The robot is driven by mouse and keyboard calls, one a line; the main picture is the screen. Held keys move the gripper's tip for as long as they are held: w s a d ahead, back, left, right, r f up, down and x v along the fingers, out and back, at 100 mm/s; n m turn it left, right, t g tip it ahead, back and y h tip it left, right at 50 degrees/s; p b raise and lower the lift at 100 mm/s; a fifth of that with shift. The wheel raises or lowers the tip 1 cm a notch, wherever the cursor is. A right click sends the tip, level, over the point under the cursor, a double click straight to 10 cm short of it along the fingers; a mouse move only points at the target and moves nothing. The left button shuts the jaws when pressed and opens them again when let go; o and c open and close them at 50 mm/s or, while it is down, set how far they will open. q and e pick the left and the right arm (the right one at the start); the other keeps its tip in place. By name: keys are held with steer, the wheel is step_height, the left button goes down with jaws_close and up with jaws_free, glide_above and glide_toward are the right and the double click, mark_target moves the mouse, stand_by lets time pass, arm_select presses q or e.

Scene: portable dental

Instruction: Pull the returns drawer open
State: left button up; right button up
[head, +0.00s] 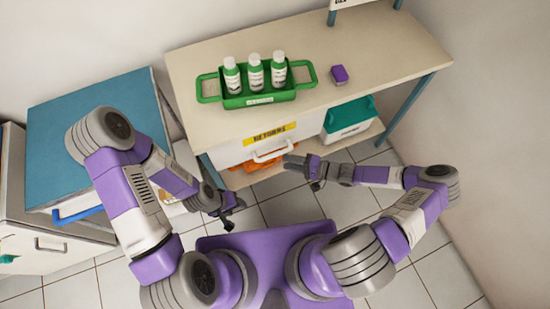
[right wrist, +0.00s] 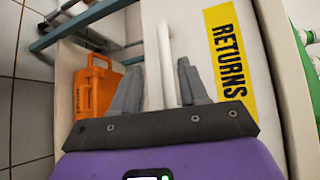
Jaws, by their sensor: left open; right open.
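The returns drawer (head: 233,155) is a white front under the beige tabletop, with a yellow RETURNS label (head: 270,133) and a white bar handle (head: 272,153). It looks closed, with its front about level with the table edge. My right gripper (head: 289,163) is open at the handle. In the right wrist view the handle (right wrist: 166,60) shows between the two open fingers (right wrist: 161,68); I cannot tell whether they touch it. The label (right wrist: 229,60) is to the right of the fingers there. My left gripper (head: 236,211) is open and empty, low and to the left of the drawer.
A green rack (head: 258,98) with white-and-green bottles and a purple block (head: 339,75) stand on the tabletop. An orange case (right wrist: 97,92) and a white bin with a teal lid (head: 348,116) are below. A blue-topped cabinet (head: 70,120) stands left.

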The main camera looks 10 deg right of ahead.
mark_target(278, 155)
steer(key=shift+t, duration=0.6)
steer(key=x, duration=0.2)
steer(key=w+b+x, duration=0.1)
steer(key=x, duration=0.4)
steer(key=shift+w+d+b, duration=0.15)
steer(key=shift+d+b, duration=0.2)
steer(key=shift+d, duration=0.05)
jaws_close()
